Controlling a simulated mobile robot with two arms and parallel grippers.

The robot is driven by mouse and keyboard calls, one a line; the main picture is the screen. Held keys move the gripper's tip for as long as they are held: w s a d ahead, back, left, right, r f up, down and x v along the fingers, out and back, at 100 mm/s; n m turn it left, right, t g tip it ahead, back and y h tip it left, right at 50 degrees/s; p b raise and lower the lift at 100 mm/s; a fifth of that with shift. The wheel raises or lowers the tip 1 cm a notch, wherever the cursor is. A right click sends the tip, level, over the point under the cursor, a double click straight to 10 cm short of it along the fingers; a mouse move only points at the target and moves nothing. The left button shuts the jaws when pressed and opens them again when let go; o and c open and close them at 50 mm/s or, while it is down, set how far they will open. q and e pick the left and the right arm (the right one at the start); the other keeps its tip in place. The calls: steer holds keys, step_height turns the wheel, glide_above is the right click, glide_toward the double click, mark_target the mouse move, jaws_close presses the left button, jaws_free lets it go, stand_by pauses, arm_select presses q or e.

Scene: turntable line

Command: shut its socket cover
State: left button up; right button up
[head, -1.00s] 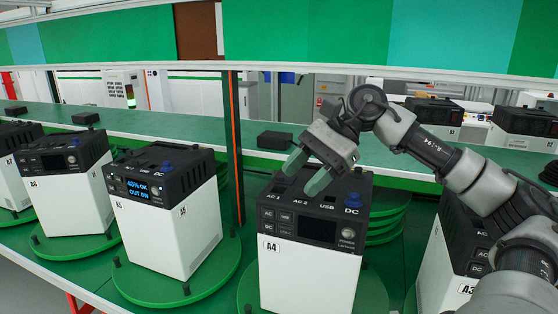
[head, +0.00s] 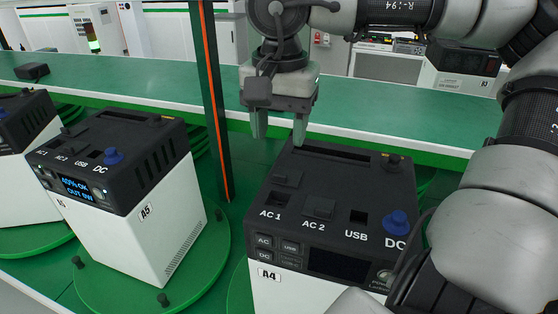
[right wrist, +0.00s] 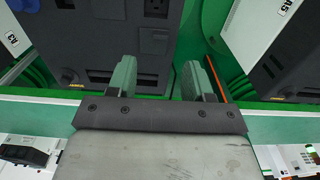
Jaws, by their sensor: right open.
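The white power unit A4 (head: 330,262) with a black top stands at the front centre of the head view. Behind its AC 1 label a small dark flap (head: 287,178) sits on the top. The AC 2 cover (head: 318,207) looks like a low raised block. In the right wrist view an exposed socket (right wrist: 157,8) shows on the unit's top, with a flat flap (right wrist: 153,42) beside it. My right gripper (head: 279,138) is open and empty, pointing down above the rear left edge of A4. Its fingers also show in the right wrist view (right wrist: 158,75). My left gripper is out of view.
A blue DC knob (head: 397,222) and a dark knob (head: 394,162) stick up from A4's right side. Unit A5 (head: 130,215) stands left on a green turntable (head: 190,285). A post with an orange strip (head: 214,110) rises between them. The green bench (head: 380,115) behind is mostly clear.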

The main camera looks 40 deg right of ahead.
mark_target(280, 174)
step_height(280, 174, down, 7)
steer(key=shift+w+d+f+p, duration=0.1)
steer(key=shift+w+d+p, duration=0.05)
steer(key=shift+p, duration=0.3)
steer(key=shift+f, duration=0.4)
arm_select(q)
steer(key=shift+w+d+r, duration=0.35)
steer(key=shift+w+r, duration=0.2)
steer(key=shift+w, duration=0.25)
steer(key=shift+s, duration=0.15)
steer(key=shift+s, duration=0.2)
arm_select(e)
jaws_close()
